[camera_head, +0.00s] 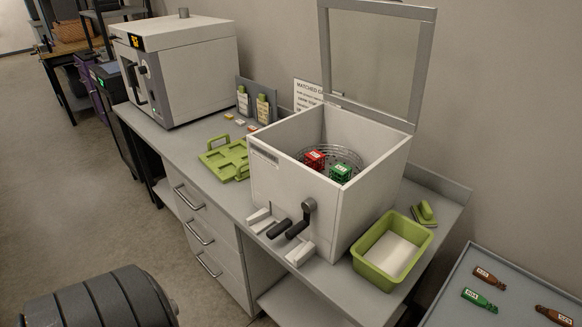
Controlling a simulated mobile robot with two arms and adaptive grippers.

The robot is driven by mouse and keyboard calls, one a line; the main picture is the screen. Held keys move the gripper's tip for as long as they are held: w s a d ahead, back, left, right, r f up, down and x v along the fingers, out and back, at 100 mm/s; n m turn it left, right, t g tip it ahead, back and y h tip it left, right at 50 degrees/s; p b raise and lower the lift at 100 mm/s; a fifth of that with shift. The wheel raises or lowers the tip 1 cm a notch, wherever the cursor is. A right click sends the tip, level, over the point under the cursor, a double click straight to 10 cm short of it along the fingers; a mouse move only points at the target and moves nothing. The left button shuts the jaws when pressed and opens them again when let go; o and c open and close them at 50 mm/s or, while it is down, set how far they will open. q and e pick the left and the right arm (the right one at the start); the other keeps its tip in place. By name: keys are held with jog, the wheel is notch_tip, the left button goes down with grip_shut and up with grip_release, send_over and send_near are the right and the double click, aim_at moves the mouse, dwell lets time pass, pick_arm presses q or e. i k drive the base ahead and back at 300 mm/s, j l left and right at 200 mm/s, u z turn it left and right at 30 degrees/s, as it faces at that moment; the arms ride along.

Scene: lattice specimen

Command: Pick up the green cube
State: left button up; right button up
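The green cube (340,172) has a pale label on top. It sits inside an open white box (290,190) on the bench, within a round wire basket (345,155). A red cube (315,159) with a pale label sits beside it, to its left in the picture. The box's clear-paned lid (375,60) stands raised at the back. The lower part of the green cube is partly hidden. Neither of my grippers is in view.
Dark handles (300,222) stick out at the box's front. A green tray (393,250) stands right of the box, a green frame (226,158) left. A white oven-like machine (180,65) is further left. Labelled red and green pieces lie on a grey surface (520,280) at lower right.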

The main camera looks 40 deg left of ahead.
aim_at(341, 176)
jog(key=u, duration=1.1)
